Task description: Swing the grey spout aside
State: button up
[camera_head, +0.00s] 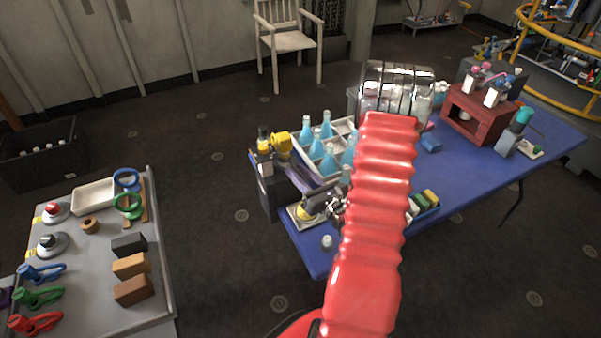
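A long grey spout (309,181) seems to run from a dark stand at the left end of the blue table toward the table's front. A yellow fitting (281,145) sits at the stand's top. My gripper (336,205) shows only in part, as small metallic pieces just left of my red arm. It is close to the spout's front end. I cannot tell whether it touches the spout, and its fingers are too small and hidden to read. A yellow and dark round piece (308,211) lies on a pale plate below the spout.
A white crate (343,126) of blue bottles stands behind the spout. A small white cup (327,241) stands at the table's front edge. A tray of blocks (426,203) is right of my arm. A grey bench (85,290) with tools is at left; open floor lies between.

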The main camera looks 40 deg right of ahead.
grip_shut()
dwell(0.3)
dwell(1.2)
